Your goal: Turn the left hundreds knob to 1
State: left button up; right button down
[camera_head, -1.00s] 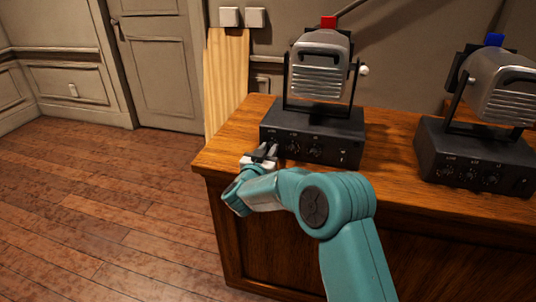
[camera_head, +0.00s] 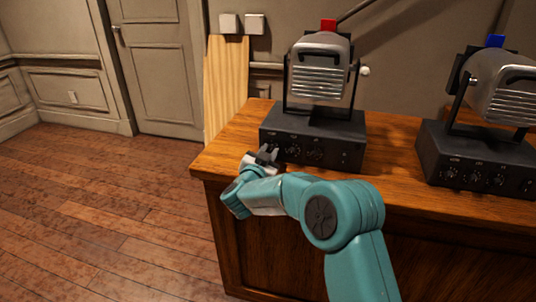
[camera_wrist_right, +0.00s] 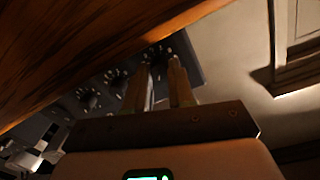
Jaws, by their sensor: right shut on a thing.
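The left device is a dark control box (camera_head: 330,137) with a row of knobs on its front, under a silver lamp with a red top (camera_head: 320,65). My right gripper (camera_head: 269,151) is at the leftmost knob, the left hundreds knob, at the left end of the box's front. In the wrist view the two fingers (camera_wrist_right: 163,68) reach up to this knob (camera_wrist_right: 157,53) and are shut on it. The fingers partly hide the knob, and its pointer and numbers cannot be read. My left gripper is not in view.
A similar box with a blue-topped lamp (camera_head: 475,158) stands to the right on the wooden desk (camera_head: 391,150). More knobs (camera_wrist_right: 88,98) sit beside the gripped one. The floor (camera_head: 110,220) left of the desk is clear.

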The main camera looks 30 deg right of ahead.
jog(key=shift+f, duration=0.1)
jog(key=c, duration=1)
grip_release()
jog(key=shift+o, duration=0.2)
jog(key=shift+a, duration=0.15)
jog(key=p+v, duration=0.1)
jog(key=v, duration=1.5)
jog(key=shift+s, duration=0.1)
